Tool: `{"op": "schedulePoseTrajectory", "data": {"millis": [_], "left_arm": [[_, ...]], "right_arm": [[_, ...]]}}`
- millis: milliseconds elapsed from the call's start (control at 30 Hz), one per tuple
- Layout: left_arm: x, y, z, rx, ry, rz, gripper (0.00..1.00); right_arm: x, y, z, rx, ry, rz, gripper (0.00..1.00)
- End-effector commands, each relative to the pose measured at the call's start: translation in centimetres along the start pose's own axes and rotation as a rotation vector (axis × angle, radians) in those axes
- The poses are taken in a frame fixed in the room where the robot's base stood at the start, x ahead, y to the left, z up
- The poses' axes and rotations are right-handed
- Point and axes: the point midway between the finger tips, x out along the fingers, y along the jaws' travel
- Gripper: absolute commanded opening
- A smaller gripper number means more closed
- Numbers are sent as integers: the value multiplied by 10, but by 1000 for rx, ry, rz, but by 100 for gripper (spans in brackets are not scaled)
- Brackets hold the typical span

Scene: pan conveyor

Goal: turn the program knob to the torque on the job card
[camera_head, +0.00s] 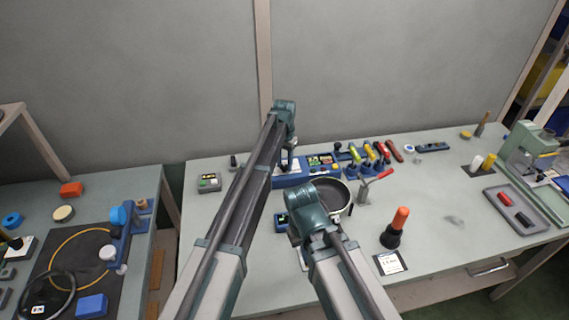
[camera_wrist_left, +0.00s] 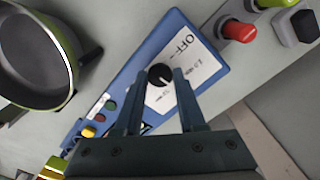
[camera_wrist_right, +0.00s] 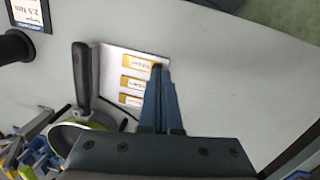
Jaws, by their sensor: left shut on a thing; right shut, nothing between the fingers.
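The black program knob (camera_wrist_left: 160,74) sits on the white dial plate (camera_wrist_left: 168,92) of a blue control box (camera_wrist_left: 205,75). My left gripper (camera_wrist_left: 155,80) is shut on the knob, one finger on each side. "OFF" and torque figures are printed around the knob; the fingers hide part of the plate, and I cannot tell its setting. In the head view the left gripper (camera_head: 289,160) reaches down at the box (camera_head: 290,180). The job card (camera_head: 389,263) lies at the front; in the right wrist view the card (camera_wrist_right: 25,12) seems to read 2.5 Nm. My right gripper (camera_wrist_right: 161,72) is shut and empty.
A white sheet with yellow labels (camera_wrist_right: 128,75) lies under the right gripper. A red button (camera_wrist_left: 240,31) is beside the box. An orange-handled tool (camera_head: 396,232) stands near the card. The table's right middle is clear.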

Motion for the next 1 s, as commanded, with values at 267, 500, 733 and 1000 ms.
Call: {"op": "schedulePoseTrajectory", "data": {"millis": [267,500,733,1000], "left_arm": [[0,0,0,37,0,0,0],[0,0,0,39,0,0,0],[0,0,0,38,0,0,59],[0,0,0,38,0,0,69]], "right_arm": [[0,0,0,0,0,0,0],[0,0,0,0,0,0,0],[0,0,0,0,0,0,0],[0,0,0,0,0,0,0]]}}
